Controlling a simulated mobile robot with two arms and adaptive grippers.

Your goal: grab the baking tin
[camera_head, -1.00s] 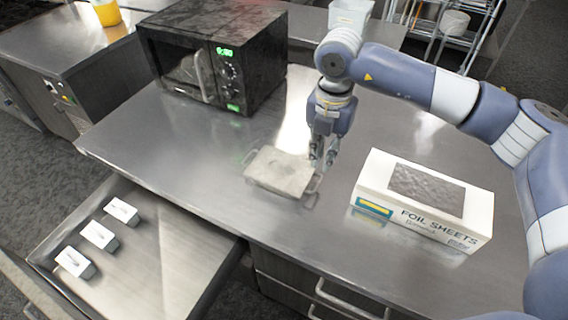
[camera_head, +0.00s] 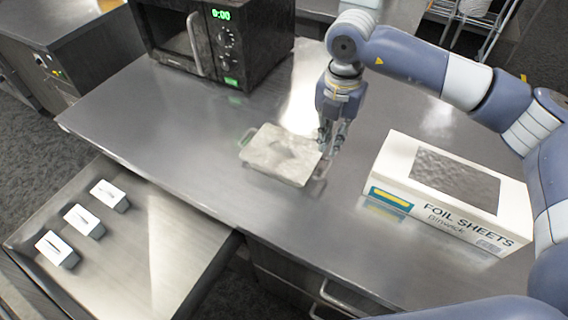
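The baking tin (camera_head: 283,155) is a pale grey, shallow rectangular tin with a thin handle at each end. It is at the middle of the metal counter, near its front edge. My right gripper (camera_head: 331,147) points down at the tin's right end, with its fingers close beside the right handle. The fingers are small and partly overlap the tin's edge, so I cannot tell whether they are closed on it. I also cannot tell whether the tin rests fully on the counter. My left gripper is not in view.
A foil sheets box (camera_head: 450,192) stands to the right of the gripper. A black microwave (camera_head: 215,40) is at the back left. The counter (camera_head: 150,130) left of the tin is clear.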

